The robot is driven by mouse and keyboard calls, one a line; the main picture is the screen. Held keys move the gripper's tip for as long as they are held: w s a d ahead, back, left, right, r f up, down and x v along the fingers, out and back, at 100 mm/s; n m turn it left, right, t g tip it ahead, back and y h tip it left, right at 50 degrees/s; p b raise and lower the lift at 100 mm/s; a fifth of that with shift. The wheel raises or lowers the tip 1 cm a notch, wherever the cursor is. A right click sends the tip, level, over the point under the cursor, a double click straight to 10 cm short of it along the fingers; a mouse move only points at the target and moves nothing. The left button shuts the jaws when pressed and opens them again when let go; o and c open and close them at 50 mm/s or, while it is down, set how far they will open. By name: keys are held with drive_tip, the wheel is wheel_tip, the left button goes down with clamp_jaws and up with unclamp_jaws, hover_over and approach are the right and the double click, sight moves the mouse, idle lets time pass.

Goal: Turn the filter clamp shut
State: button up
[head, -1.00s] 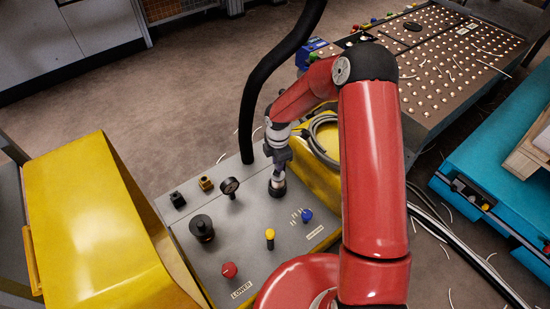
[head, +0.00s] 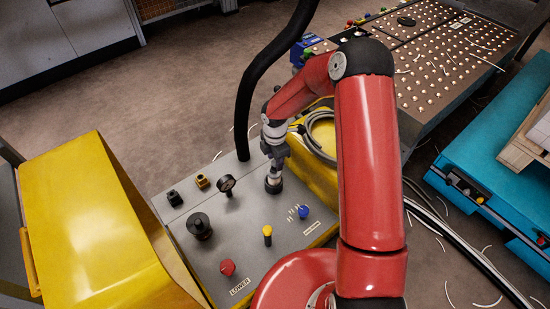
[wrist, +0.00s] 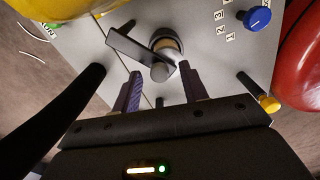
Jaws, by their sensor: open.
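The filter clamp shows in the wrist view as a dark flat lever (wrist: 136,48) across a round metal post (wrist: 167,42). The lever runs from upper left to a round grey end near the middle. In the head view the clamp's dark round base (head: 273,185) stands on the grey panel, mostly under my gripper. My gripper (wrist: 160,72) is open, pointing at the clamp. Its two fingers are apart, and the lever's round end appears between or just beyond the fingertips; I cannot tell whether they touch. In the head view my gripper (head: 274,165) is directly above the base.
A thick black hose (head: 246,110) rises close left of my gripper. A yellow housing (head: 75,215) stands left.

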drive_tip(key=shift+r+p, duration=0.5)
drive_tip(key=shift+r, duration=3.4)
